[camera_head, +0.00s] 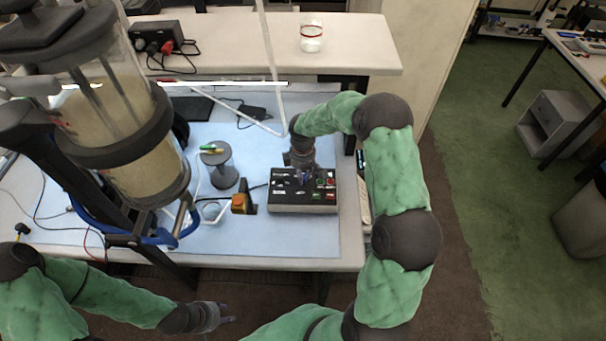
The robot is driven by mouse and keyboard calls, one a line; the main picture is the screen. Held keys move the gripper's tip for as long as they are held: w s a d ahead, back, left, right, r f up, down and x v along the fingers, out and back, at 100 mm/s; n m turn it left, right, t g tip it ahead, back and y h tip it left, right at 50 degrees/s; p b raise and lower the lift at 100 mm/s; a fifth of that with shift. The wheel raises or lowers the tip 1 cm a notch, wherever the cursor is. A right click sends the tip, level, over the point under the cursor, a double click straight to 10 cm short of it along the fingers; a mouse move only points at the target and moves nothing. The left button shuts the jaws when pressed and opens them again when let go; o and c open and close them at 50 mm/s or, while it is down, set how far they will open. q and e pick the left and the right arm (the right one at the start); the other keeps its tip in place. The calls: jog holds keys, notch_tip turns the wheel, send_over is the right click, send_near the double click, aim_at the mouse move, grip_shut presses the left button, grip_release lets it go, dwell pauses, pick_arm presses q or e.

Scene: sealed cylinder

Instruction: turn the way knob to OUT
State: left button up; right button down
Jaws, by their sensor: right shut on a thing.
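The control box (302,202) is a dark box on the blue table top, with switches, small labels and green and red buttons on its face. My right gripper (303,174) reaches down onto the upper middle of its face and is shut on a small knob there. The gripper hides most of that knob, and the labels are too small to read, so I cannot tell where it points. My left gripper (226,313) is low in front of the table's front edge, away from the box. It is too small to tell whether it is open.
A large clear cylinder (125,130) with pale contents stands at the left. An orange-topped button block (240,203) and a grey spool-like stand (223,172) sit left of the box. A glass jar (311,37) stands on the back shelf (365,45).

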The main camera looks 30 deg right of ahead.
jog(key=n, duration=0.2)
jog(key=n+p, duration=0.1)
jog(key=n, duration=0.2)
jog(key=shift+w+r+n, duration=0.15)
jog(key=shift+n, duration=0.15)
jog(key=shift+n+p, duration=0.55)
jog(key=shift+n, duration=1.65)
jog(key=c, duration=1)
grip_release()
jog(key=shift+a, duration=0.15)
notch_tip(320, 180, up, 12)
jog(key=shift+f, duration=0.1)
